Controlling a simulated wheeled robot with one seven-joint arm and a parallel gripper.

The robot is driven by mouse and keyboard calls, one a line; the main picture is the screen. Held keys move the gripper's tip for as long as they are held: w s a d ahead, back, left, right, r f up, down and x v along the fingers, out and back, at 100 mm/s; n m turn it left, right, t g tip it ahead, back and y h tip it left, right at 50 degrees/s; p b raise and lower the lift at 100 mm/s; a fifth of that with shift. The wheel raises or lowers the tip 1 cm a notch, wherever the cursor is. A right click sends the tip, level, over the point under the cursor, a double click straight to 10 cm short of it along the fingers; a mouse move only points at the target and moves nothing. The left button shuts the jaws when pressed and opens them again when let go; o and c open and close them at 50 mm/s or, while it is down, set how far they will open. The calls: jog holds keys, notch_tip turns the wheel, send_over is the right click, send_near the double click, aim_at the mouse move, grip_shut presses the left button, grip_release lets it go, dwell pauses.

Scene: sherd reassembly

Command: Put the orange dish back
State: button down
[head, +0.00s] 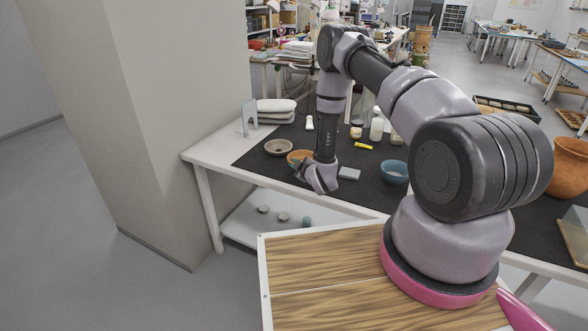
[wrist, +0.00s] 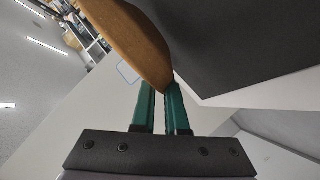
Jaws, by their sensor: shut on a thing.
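The orange dish (head: 297,155) is at the front part of the black mat on the white table, partly hidden by my arm in the head view. My gripper (head: 296,168) is at its near edge. In the wrist view, the orange-brown dish (wrist: 142,42) reaches from the top down to the green fingers of my gripper (wrist: 161,88). The fingers are shut on its rim. I cannot tell whether the dish touches the mat.
A grey bowl (head: 278,147) stands just left of the dish. A grey block (head: 349,173), yellow tube (head: 363,146), white bottle (head: 377,129) and blue bowl (head: 394,172) are to the right. A clear panel (head: 249,117) stands at the back left. Small items (head: 283,216) lie on the lower shelf.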

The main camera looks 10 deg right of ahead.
notch_tip(320, 180, down, 2)
jog(key=shift+f, duration=0.1)
jog(key=c, duration=0.9)
grip_release()
jog(key=shift+c, duration=0.2)
